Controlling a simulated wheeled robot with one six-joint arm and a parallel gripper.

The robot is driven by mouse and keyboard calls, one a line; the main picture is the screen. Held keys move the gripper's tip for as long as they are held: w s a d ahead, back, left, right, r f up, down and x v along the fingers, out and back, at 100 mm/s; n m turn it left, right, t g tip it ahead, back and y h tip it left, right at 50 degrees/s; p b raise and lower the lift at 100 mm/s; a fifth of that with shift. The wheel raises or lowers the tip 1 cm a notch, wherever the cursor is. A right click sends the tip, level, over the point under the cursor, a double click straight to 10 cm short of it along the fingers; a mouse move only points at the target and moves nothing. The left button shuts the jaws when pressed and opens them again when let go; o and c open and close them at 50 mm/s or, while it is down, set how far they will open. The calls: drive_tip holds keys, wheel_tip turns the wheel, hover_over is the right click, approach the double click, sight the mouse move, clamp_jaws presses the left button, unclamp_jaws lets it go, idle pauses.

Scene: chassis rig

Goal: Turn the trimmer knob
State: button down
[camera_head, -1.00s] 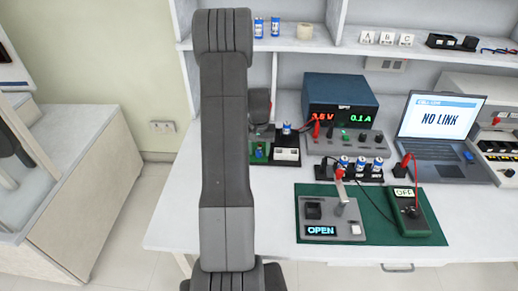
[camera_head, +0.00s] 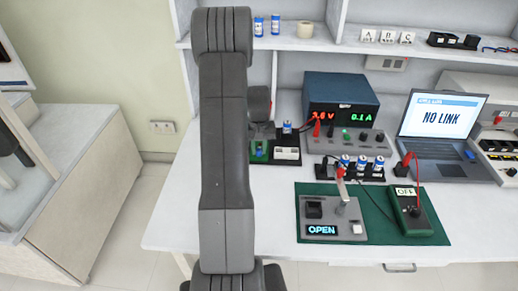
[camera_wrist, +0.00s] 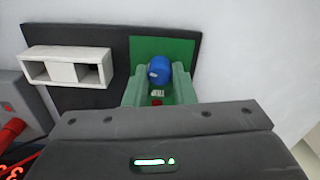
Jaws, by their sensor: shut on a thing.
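The blue trimmer knob (camera_wrist: 159,68) is a round cap on a green board (camera_wrist: 150,47) in the wrist view. My gripper (camera_wrist: 159,78) is shut on the knob, with one pale green-tinted finger on each side of it. A small red part shows between the fingers, nearer to the wrist. In the head view the green board (camera_head: 258,151) stands at the left of the bench, partly behind my arm. The knob and fingertips are too small and covered there to make out.
A power supply (camera_head: 341,101) reading 3.6 V and 0.1 A, a laptop (camera_head: 440,122) showing NO LINK and a green mat (camera_head: 385,233) lie to the right.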

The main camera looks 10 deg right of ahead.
sight(259, 150)
drive_tip(key=c, duration=1.2)
unclamp_jaws()
wheel_tip(259, 150, up, 14)
drive_tip(key=shift+f, duration=0.2)
wheel_tip(259, 150, down, 14)
drive_tip(key=shift+r, duration=0.1)
drive_tip(key=shift+r+m, duration=0.15)
drive_tip(key=shift+m, duration=0.25)
drive_tip(key=shift+n, duration=0.3)
